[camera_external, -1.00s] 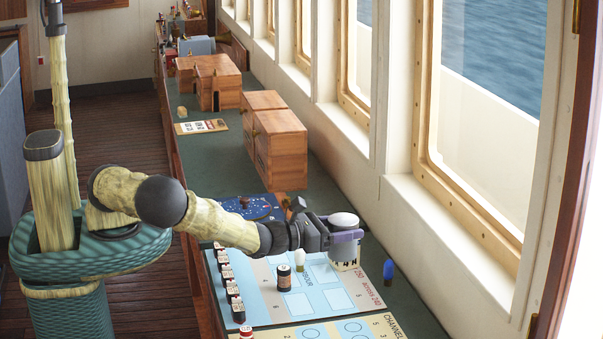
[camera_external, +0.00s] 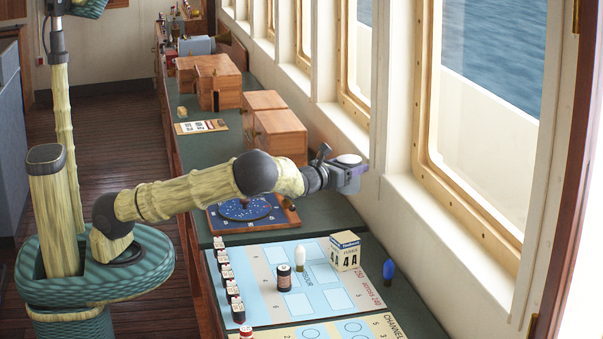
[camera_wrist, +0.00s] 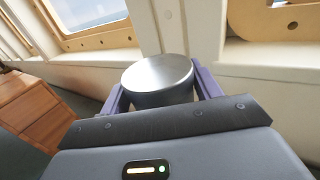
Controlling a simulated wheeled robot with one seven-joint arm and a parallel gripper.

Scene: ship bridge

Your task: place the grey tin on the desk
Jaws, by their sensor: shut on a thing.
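My gripper (camera_external: 357,177) is shut on the grey tin (camera_external: 348,159), a short round can with a pale metal top. The tin is held in the air above the green desk (camera_external: 325,215), near the window wall. In the wrist view the tin (camera_wrist: 158,77) sits between the purple fingers of my gripper (camera_wrist: 160,95), its round top facing the camera. The tin's lower part is mostly hidden by the gripper.
A game board (camera_external: 262,258) on the desk holds a cream box (camera_external: 345,252), a white bulb, a dark can (camera_external: 284,277) and several small bottles. A blue bulb (camera_external: 388,270) stands to the right. A blue round chart (camera_external: 243,208) and wooden cabinets (camera_external: 281,137) lie beyond.

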